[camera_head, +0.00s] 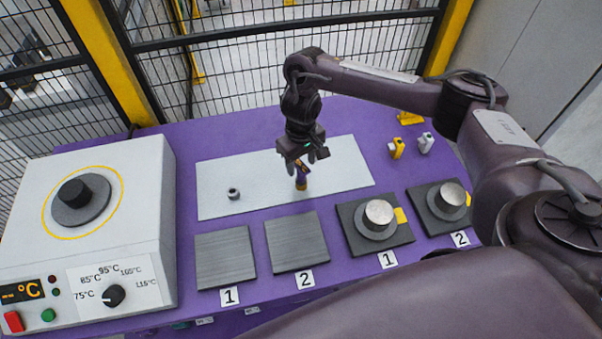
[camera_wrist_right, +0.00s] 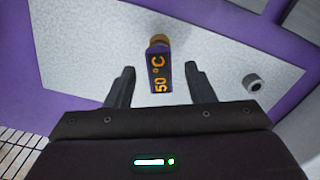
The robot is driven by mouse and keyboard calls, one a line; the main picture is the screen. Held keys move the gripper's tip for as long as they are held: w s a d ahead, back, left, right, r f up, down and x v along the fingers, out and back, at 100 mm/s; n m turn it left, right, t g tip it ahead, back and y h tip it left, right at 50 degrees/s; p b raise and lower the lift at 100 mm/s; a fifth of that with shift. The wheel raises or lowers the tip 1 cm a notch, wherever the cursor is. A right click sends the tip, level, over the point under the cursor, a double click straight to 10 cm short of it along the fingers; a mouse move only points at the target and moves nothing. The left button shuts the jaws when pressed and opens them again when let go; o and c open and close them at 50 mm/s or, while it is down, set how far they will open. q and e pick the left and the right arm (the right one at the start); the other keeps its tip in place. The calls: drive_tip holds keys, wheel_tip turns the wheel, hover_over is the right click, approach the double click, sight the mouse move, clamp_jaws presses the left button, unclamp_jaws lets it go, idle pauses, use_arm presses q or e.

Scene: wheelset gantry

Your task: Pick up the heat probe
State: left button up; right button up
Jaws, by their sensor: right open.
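The heat probe (camera_head: 301,176) is a small dark purple piece with an orange-brown end, on the white mat (camera_head: 225,180). In the right wrist view the heat probe (camera_wrist_right: 158,70) shows an orange "50 °C" display and lies between the lines of the two fingers. My right gripper (camera_head: 304,158) is open above the probe and hides part of it in the head view. In the right wrist view the fingers of my right gripper (camera_wrist_right: 160,84) are apart, one on each side of the probe's near end. I cannot tell whether they touch it. My left gripper is not in view.
A small grey ring (camera_head: 234,193) lies on the mat left of the probe. A white heater box (camera_head: 90,230) stands at the left. Dark numbered plates (camera_head: 225,257) line the front, two bearing metal cylinders (camera_head: 379,214). Yellow and white small parts (camera_head: 397,148) stand at right.

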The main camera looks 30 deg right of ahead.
wheel_tip(320, 180, down, 3)
drive_tip(key=shift+r, duration=0.15)
clamp_jaws()
idle(0.4)
